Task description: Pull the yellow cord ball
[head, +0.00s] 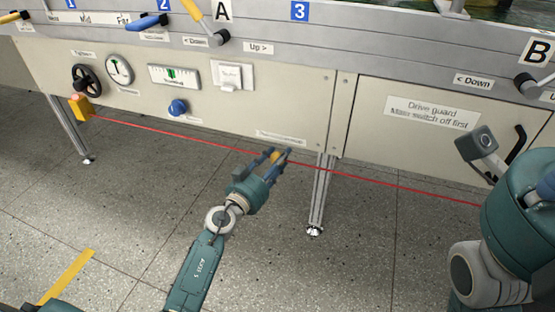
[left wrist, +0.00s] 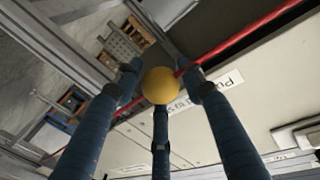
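The yellow ball (head: 275,156) is on the red cord (head: 180,130), which runs along under the machine's front panels. In the left wrist view the ball (left wrist: 160,85) sits between the fingertips of my left gripper, with the cord (left wrist: 245,38) passing by it. My left gripper (head: 277,155) has its fingers spread around the ball, two at the sides and one below in the wrist view. Narrow gaps show at the sides; I cannot tell whether the lower finger touches it. My right arm is at the right edge; its gripper fingers are not seen.
A yellow switch box (head: 80,108) is at the cord's left end. A metal leg (head: 319,195) stands right of my left gripper. Above are a beige panel with a blue knob (head: 178,107) and a labelled drive guard (head: 430,113).

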